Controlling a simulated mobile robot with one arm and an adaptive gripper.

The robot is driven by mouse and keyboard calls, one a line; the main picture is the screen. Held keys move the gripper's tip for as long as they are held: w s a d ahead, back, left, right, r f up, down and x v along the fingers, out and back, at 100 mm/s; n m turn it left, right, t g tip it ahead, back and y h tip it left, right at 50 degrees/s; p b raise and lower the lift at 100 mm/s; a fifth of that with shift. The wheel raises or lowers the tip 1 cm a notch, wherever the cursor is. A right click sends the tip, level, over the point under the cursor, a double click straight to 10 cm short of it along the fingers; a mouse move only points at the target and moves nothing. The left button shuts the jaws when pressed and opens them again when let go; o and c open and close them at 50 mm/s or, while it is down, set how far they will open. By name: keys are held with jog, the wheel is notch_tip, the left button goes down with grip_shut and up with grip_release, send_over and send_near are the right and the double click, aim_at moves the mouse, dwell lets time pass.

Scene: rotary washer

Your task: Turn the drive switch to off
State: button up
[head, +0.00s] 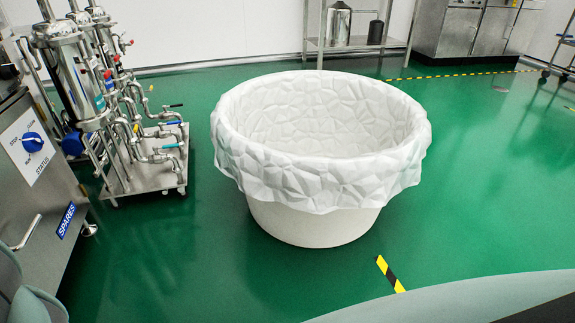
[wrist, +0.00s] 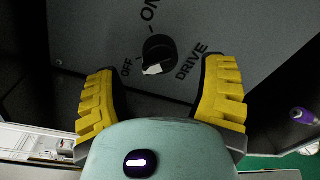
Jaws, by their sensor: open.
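The drive switch (wrist: 160,48) shows in the wrist view, upper middle, on a dark grey panel. It is a round black knob with a white pointer mark facing the lower left of the picture. The word ON stands above it, OFF to its left, and DRIVE to its lower right. My gripper (wrist: 161,68) is open, its yellow ridged fingers apart to the left and right below the knob. It holds nothing. The knob appears between the fingertips and ahead of them, with no contact visible. The drive switch cannot be made out in the head view.
In the head view, a large white lined tub (head: 318,205) stands mid-floor. A cabinet (head: 50,258) with a blue STATUS knob (head: 33,142) and a steel pipe rig (head: 150,180) stand left. Green floor (head: 480,190) is clear at right. A purple-tipped object (wrist: 301,115) shows in the wrist view.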

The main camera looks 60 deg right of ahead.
jog(key=v, duration=0.9)
jog(key=shift+d, duration=0.1)
dwell(0.3)
